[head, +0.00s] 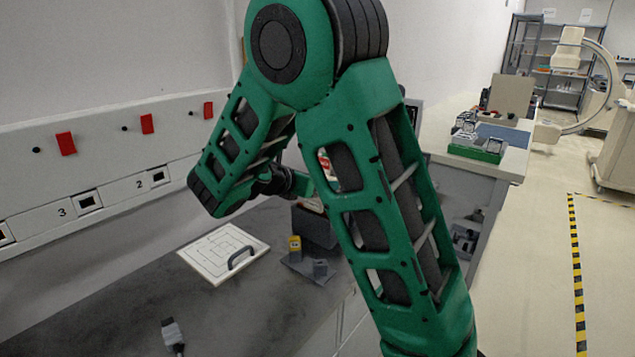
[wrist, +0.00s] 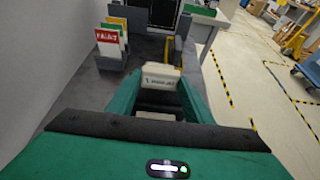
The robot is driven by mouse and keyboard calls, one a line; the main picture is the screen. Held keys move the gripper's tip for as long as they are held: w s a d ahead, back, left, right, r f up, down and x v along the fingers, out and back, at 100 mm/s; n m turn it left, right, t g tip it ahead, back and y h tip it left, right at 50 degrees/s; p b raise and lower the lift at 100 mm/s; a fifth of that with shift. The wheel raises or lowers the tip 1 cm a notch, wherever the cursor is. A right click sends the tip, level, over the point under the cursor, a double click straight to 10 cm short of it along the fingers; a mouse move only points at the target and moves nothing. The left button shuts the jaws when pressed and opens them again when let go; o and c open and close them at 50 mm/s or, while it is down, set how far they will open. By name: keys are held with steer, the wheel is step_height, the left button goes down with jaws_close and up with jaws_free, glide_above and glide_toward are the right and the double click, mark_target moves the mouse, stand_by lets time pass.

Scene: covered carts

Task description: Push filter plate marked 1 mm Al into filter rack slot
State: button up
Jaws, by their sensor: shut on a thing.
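The filter plate (wrist: 161,78) is a pale block with a dark label that seems to read 1 mm Al, in the middle of the wrist view. My gripper (wrist: 160,94) is shut on it, with a green finger on each side. In the head view my arm hides the plate and the fingertips. No filter rack slot can be made out clearly, and I cannot tell whether the plate touches anything.
A white board with a maze pattern (head: 208,262) and dark handle lies on the bench. A yellow-topped piece (head: 295,246) and a grey block (head: 320,268) stand on a dark base. A grey connector (head: 173,335) lies at the front. Numbered wall sockets (head: 88,200) line the left.

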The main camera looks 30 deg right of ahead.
steer(key=shift+f, duration=1.55)
steer(key=o, duration=1.2)
steer(key=v, duration=1)
steer(key=shift+a, duration=0.35)
